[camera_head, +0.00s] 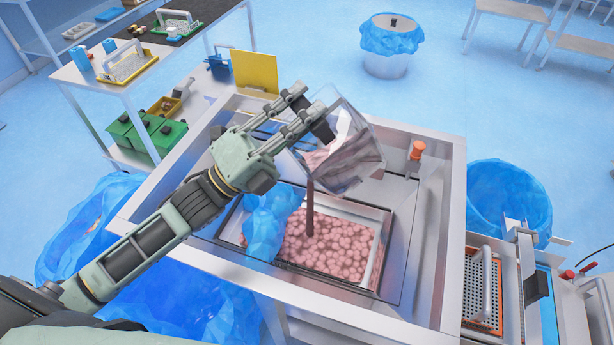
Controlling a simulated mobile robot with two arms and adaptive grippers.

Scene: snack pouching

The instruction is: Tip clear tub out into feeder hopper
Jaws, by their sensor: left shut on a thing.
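My left gripper (311,112) reaches in from the left and is shut on the clear tub (362,118), at its upper left side. The tub is tilted on its side, above the feeder hopper, with brownish-pink contents in its lower part. A thin dark brown strip runs from the tub's lower left edge down to the pink pieces; I cannot tell if it is a falling stream or a solid rod. The feeder hopper (440,215) is a wide metal box with a glassy inner frame. Round pink pieces (330,245) lie in its tray. My right gripper is out of view.
A crumpled blue bag (268,220) lies at the left of the pink pieces. A blue-lined bin (508,200) and a machine with a perforated plate (479,290) are at right. A shelf unit with green bins (147,133) stands left.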

